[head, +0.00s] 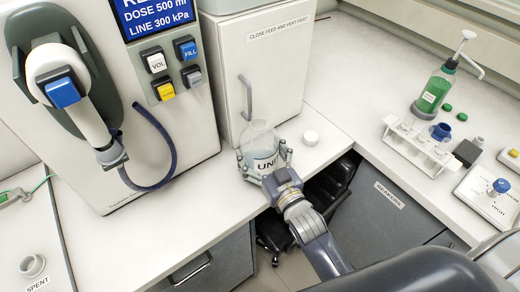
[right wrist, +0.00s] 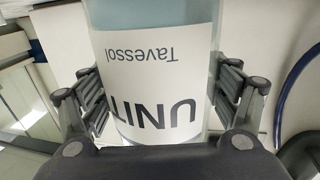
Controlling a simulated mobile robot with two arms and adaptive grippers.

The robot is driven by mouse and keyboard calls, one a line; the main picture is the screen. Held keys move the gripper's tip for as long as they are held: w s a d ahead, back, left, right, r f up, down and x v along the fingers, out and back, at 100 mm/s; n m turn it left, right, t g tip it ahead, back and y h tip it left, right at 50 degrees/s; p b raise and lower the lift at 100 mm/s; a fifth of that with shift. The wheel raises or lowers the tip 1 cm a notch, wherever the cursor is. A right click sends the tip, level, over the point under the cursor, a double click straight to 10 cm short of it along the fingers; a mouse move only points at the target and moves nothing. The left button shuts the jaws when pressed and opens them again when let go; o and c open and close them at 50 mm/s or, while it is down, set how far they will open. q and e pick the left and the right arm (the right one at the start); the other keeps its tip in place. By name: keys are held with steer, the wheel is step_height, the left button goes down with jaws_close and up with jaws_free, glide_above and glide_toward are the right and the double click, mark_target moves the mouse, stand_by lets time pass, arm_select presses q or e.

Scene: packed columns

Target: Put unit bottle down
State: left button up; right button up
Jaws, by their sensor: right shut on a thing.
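The unit bottle (head: 260,138) is clear glass or plastic with a white label reading UNIT, and holds pale bluish liquid. It stands about upright over the counter near its front edge, in front of the white cabinet. My right gripper (head: 264,157) is shut on the bottle's lower body, one finger on each side. In the right wrist view the bottle (right wrist: 155,60) fills the space between the fingers, its label upside down and reading Tavessol and UNIT. The fingers hide part of its base, so I cannot tell whether it touches the counter. My left gripper is not in view.
The dispenser (head: 160,130) with a blue hose stands left, the white cabinet (head: 260,70) behind. A tube rack (head: 418,148) and green pump bottle (head: 436,90) stand on the right counter. The counter left of the bottle is clear.

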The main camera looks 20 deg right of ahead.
steer(key=shift+r, duration=0.1)
steer(key=shift+f, duration=0.25)
steer(key=o, duration=1.7)
steer(key=shift+r, duration=0.25)
steer(key=s+d+b, duration=0.2)
steer(key=s, duration=1)
steer(key=shift+b, duration=0.35)
